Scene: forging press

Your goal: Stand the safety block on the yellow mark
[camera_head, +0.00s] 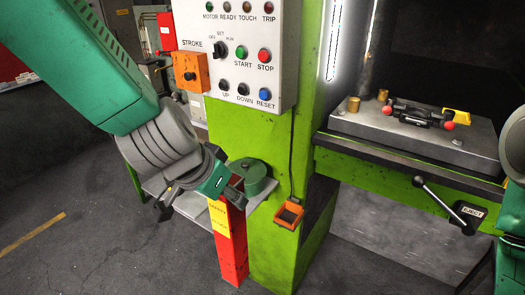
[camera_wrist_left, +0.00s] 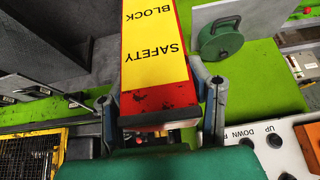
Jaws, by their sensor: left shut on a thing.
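The safety block (camera_head: 233,248) is a long red bar with a yellow label, upright in front of the press column. My left gripper (camera_head: 229,192) is shut on its upper end. In the left wrist view the block (camera_wrist_left: 155,100) sits between the two fingers of this gripper (camera_wrist_left: 160,112), its label reading SAFETY BLOCK. I cannot tell whether its lower end touches anything. A yellow patch (camera_head: 456,117) shows at the back right of the press bed (camera_head: 375,127); I cannot tell if it is the mark. My right gripper is out of view.
A grey shelf (camera_head: 265,207) with a green round lidded object (camera_head: 252,178) is beside the block. An orange pocket (camera_head: 289,214) hangs on the green column. A red-knobbed black tool (camera_head: 425,116) and brass pins lie on the bed. An eject lever (camera_head: 445,200) sticks out in front.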

